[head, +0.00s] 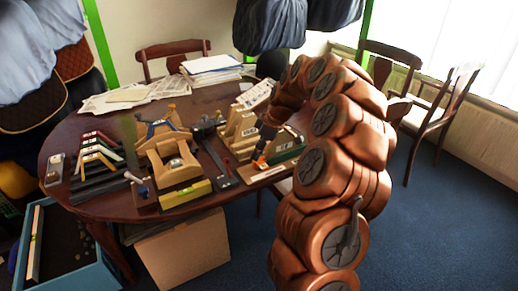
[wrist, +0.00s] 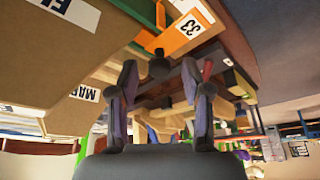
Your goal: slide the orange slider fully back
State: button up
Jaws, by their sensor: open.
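In the head view the orange slider (head: 260,161) shows as a small patch on a pale base (head: 262,173) at the table's right front. My gripper (head: 268,132) is above it, and the arm hides part of this area.
The round wooden table (head: 105,208) holds several wooden fixtures (head: 172,165), a yellow level (head: 186,194) and dark bars. A green block (head: 286,153) stands right of the slider. Papers (head: 211,68) lie at the back. A blue tray (head: 75,262) is at lower left.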

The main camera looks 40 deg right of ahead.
jog(key=shift+c, duration=0.2)
grip_shut()
dwell(0.4)
